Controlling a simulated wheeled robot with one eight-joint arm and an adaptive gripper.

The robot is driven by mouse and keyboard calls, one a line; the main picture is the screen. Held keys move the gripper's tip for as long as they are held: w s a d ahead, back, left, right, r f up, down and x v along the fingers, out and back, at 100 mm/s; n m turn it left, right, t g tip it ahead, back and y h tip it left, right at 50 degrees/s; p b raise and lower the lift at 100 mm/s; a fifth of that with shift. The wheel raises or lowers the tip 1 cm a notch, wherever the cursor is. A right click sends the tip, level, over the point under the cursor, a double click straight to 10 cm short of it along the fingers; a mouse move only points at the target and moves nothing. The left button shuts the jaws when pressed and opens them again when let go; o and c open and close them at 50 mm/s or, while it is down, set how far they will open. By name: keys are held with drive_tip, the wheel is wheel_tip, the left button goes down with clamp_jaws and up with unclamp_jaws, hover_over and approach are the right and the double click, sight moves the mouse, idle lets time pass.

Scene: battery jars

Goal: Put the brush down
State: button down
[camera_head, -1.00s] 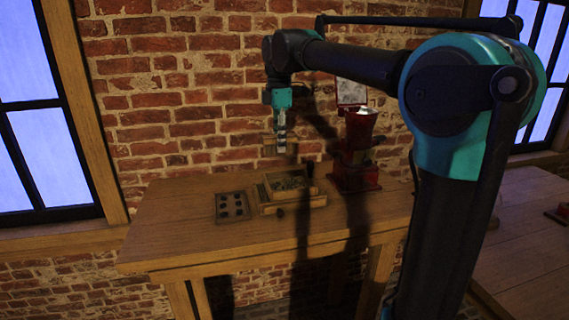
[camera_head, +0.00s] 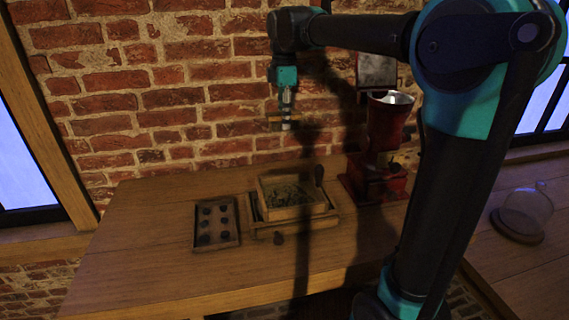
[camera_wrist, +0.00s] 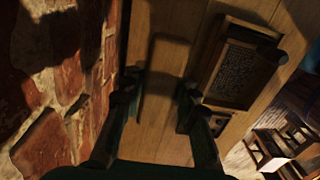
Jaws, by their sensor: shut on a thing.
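My gripper (camera_head: 287,112) hangs pointing down above the back of the wooden table, in front of the brick wall. It is shut on the brush (camera_head: 275,120), a small light-brown bar with a pale part below, held level and well clear of the table. In the wrist view, the two dark fingers (camera_wrist: 157,103) stand on either side of a wood-coloured shape. I cannot clearly tell the brush from the table there. The table (camera_head: 150,240) has bare wood below and left of the gripper.
A wooden box (camera_head: 262,205) with greenish grains stands below my gripper. Left of it lies a tray (camera_head: 199,244) with several dark round pieces. A red grinder (camera_head: 385,130) stands at right. A glass dome (camera_head: 530,205) is on the right-hand table. The left tabletop is clear.

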wheel_tip(320, 180, down, 16)
drive_tip(key=shift+r, duration=0.2)
drive_tip(key=shift+f, duration=0.1)
idle(0.3)
drive_tip(key=c, duration=1.2)
unclamp_jaws()
drive_tip(key=shift+o, duration=0.2)
wheel_tip(320, 180, up, 12)
drive_tip(key=shift+r, duration=0.15)
drive_tip(key=shift+s, duration=0.1)
